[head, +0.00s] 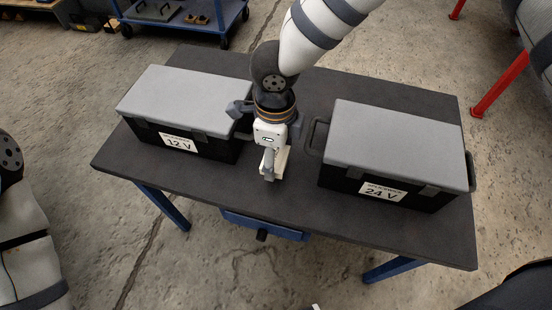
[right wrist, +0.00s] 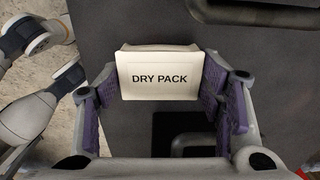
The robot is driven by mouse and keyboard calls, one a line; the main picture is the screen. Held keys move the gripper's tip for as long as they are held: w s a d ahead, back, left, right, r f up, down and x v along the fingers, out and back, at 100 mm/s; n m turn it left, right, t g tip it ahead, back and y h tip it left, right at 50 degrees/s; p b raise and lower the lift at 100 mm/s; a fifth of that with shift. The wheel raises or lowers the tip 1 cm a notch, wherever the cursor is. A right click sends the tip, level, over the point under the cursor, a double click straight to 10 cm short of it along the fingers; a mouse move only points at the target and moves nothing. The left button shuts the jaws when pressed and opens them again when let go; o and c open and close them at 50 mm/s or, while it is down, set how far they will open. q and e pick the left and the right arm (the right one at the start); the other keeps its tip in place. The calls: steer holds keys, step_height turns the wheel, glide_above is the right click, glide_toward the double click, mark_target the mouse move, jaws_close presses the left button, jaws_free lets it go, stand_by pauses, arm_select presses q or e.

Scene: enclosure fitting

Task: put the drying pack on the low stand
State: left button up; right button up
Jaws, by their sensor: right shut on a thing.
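My right gripper (head: 270,172) is over the middle of the table, between the two cases. It is shut on the drying pack (head: 284,160), a small cream-white block partly hidden by the gripper. In the right wrist view the drying pack (right wrist: 160,80) shows its "DRY PACK" label upright, with purple finger pads against its left and right sides. I cannot tell whether it touches the surface below. A dark square patch (right wrist: 178,125) lies below it in that view; I cannot tell whether it is the low stand or shadow. My left gripper is not in view.
The "12 V" case (head: 185,98) stands left and the "24 V" case (head: 395,145) right, both with closed grey lids. The dark table (head: 285,215) is bare along its front between them. A blue cart (head: 185,22) stands behind at upper left.

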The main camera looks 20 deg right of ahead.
mark_target(277, 163)
steer(key=shift+w+d+f, duration=0.1)
steer(key=shift+d+f, duration=0.1)
steer(key=shift+f, duration=1.7)
steer(key=o, duration=1.1)
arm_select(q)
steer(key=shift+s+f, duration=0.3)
arm_select(e)
steer(key=shift+o, duration=0.2)
step_height(277, 163, up, 12)
steer(key=shift+r+p, duration=0.2)
steer(key=shift+p, duration=0.45)
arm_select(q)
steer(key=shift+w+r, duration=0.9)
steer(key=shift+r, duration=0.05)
arm_select(e)
steer(key=shift+f, duration=0.1)
